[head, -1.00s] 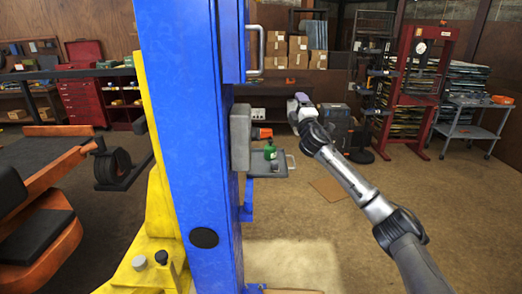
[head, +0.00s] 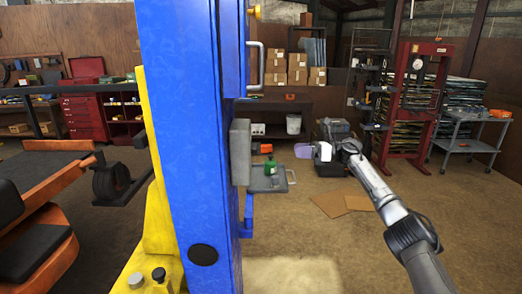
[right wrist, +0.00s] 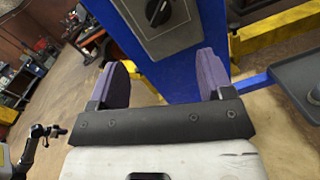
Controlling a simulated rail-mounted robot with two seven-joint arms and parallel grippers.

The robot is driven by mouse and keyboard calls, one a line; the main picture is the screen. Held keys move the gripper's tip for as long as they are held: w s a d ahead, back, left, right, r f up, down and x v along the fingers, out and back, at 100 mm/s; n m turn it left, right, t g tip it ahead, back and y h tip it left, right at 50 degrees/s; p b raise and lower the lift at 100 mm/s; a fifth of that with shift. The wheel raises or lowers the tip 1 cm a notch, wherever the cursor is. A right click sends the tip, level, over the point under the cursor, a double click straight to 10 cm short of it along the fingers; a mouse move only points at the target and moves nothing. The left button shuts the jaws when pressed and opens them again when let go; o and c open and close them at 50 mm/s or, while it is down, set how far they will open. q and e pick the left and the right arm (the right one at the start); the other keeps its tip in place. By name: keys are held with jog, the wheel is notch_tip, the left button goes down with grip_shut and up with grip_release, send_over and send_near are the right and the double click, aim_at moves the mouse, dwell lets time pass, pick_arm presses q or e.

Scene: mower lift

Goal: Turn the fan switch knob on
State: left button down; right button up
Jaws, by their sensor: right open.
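The fan switch knob (right wrist: 158,12) is a dark round knob with a light mark on a grey panel (right wrist: 165,38) on the blue post. It shows at the top of the right wrist view, ahead of my fingers and apart from them. In the head view a grey box (head: 240,152) is on the right side of the blue post (head: 185,150); the knob face cannot be seen there. My right gripper (head: 304,150) is to the right of that box with a gap. In the right wrist view its two purple fingers (right wrist: 165,78) are spread and empty.
A small grey tray (head: 268,186) with a green bottle (head: 270,166) sticks out from the post below the box. A yellow support (head: 158,215) and an orange mower (head: 40,210) are at left. The floor right of the post is mostly clear.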

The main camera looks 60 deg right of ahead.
aim_at(256, 149)
jog(key=p+x, duration=0.3)
jog(key=x, duration=1)
jog(key=shift+w+a, duration=0.25)
jog(key=shift+a, duration=0.05)
jog(key=c, duration=0.9)
